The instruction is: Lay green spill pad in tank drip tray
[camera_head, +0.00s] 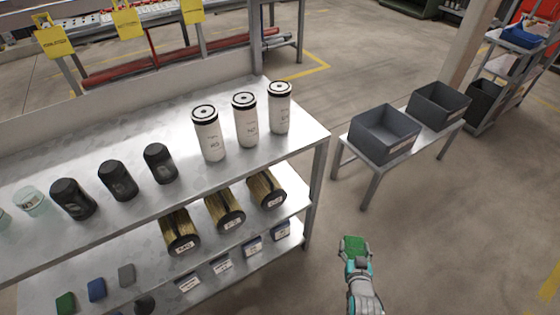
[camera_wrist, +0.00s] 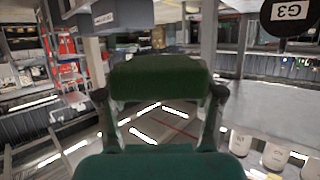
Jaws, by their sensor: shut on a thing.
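My gripper (camera_head: 355,262) is shut on a green spill pad (camera_head: 354,246) at the lower right of the head view, over open floor to the right of the metal shelf. In the wrist view the spill pad (camera_wrist: 160,82) spans between the two fingers (camera_wrist: 160,100). Another green pad (camera_head: 65,303) lies on the bottom shelf at the lower left. I cannot tell which container, if any in view, is the tank drip tray.
White canisters (camera_head: 245,120) and black jars (camera_head: 118,180) stand on the metal shelf's top. Rolled brown filters (camera_head: 225,212) lie below. Two dark bins (camera_head: 384,133) (camera_head: 438,106) sit on a low bench to the right. The floor around my gripper is clear.

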